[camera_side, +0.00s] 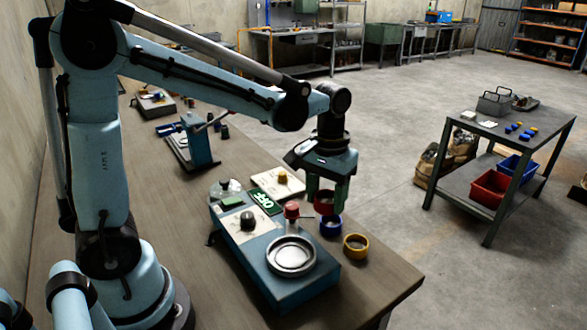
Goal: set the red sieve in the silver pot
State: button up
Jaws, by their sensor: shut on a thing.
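The red sieve (323,203) is a small red ring near the right edge of the table. My gripper (326,196) points down over it, with its green fingers shut on the sieve. The fingers hide part of its rim. I cannot tell whether the sieve touches the table. The silver pot (290,257) is a shallow round metal dish on top of the blue machine (262,245), below and left of my gripper in the picture. The pot looks empty.
A blue ring (331,226) and a yellow ring (356,246) stand on the table (390,282) right of the machine. A red knob (291,210) rises behind the pot. A green OFF sign (265,202) and a pale board (277,184) lie behind the machine.

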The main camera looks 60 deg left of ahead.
jog(key=shift+s+d+r, duration=0.45)
jog(key=shift+d, duration=0.15)
jog(key=s, duration=0.3)
jog(key=s+d, duration=0.1)
jog(key=s, duration=0.2)
jog(key=s+d+r, duration=0.1)
jog(key=s, duration=0.3)
jog(key=shift+d+r, duration=0.1)
jog(key=shift+d, duration=0.05)
send_over(290, 258)
jog(key=shift+f, duration=2.25)
jog(key=shift+f, duration=0.8)
jog(key=o, duration=1.1)
jog(key=shift+c, duration=1.3)
jog(key=shift+o, duration=1.7)
jog(key=shift+r, duration=3.05)
